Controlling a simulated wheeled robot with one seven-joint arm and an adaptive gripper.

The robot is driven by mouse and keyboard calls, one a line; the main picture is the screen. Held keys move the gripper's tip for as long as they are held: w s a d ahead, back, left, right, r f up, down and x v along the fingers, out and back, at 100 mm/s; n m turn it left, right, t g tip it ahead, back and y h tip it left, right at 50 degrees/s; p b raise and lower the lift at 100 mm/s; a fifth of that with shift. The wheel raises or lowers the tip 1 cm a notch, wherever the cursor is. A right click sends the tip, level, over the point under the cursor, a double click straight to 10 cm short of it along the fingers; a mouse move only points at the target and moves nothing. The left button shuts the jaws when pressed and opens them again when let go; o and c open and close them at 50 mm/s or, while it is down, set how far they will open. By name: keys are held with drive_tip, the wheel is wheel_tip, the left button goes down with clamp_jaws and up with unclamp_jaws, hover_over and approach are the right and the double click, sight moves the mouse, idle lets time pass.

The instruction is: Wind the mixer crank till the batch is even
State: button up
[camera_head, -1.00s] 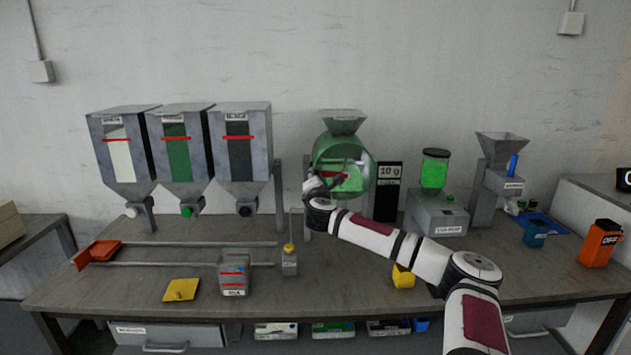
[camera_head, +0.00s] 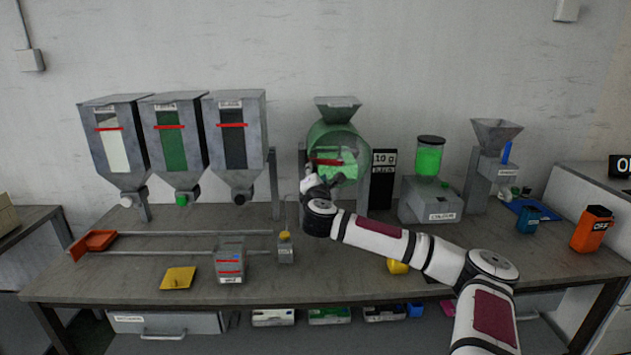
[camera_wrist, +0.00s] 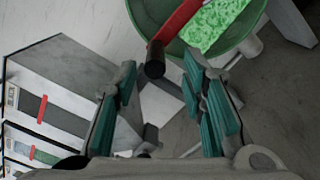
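The mixer is a green, see-through drum (camera_head: 330,136) under a grey hopper (camera_head: 338,108) at the middle back of the bench. A bright green batch (camera_head: 343,166) lies inside; in the wrist view the batch (camera_wrist: 214,26) looks finely speckled light and dark green. The red crank arm (camera_wrist: 176,22) crosses the drum's front and ends in a black handle (camera_wrist: 155,62). My gripper (camera_wrist: 160,70) is open, with the handle between its teal-padded fingertips and a gap showing on both sides. In the head view my gripper (camera_head: 312,183) is at the drum's lower left front.
Three hoppers (camera_head: 180,135) stand left of the mixer, above two rails. A 10 g display (camera_head: 384,160) and a grey machine with a green jar (camera_head: 430,158) stand to the right. A clear container (camera_head: 230,262), yellow scoop (camera_head: 178,279) and small bottle (camera_head: 286,248) sit in front.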

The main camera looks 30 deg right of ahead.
drive_tip(key=shift+v, duration=2)
